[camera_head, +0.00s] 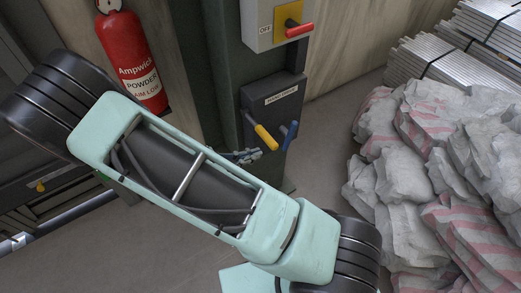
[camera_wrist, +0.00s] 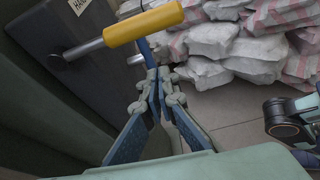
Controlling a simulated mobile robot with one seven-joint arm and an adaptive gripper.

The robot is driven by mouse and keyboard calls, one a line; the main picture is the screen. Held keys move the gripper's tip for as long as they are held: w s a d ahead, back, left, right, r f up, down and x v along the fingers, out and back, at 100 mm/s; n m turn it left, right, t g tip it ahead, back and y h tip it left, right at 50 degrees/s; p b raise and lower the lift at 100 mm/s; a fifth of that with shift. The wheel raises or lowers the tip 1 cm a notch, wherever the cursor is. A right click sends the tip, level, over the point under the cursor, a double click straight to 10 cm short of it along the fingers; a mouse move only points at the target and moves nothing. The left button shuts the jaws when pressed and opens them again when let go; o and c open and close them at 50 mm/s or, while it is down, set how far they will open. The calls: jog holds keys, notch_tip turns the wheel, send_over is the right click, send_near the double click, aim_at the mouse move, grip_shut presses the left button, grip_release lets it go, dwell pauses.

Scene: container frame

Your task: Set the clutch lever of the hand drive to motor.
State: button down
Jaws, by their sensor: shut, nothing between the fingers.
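The dark hand drive box (camera_head: 274,104) is on the green post, with a white label too small to read fully. A yellow-handled lever (camera_head: 266,137) and a blue-handled lever (camera_head: 289,135) stick out of it; I cannot tell which is the clutch lever. In the wrist view the yellow handle (camera_wrist: 143,25) on its metal rod crosses the top, and part of the blue lever (camera_wrist: 145,50) shows beyond my fingertips. My gripper (camera_wrist: 157,80) is shut and empty, just below the yellow handle. It also shows left of the levers (camera_head: 247,156). Contact with either lever is unclear.
A grey switch box (camera_head: 259,25) with a red handle marked OFF is above the hand drive. A red fire extinguisher (camera_head: 130,60) hangs to the left. White sacks (camera_head: 430,160) are piled on the right, with metal profiles (camera_head: 450,55) behind. Some floor is bare between.

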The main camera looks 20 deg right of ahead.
jog(key=v, duration=0.7)
jog(key=shift+a, duration=0.35)
jog(key=shift+r, duration=0.15)
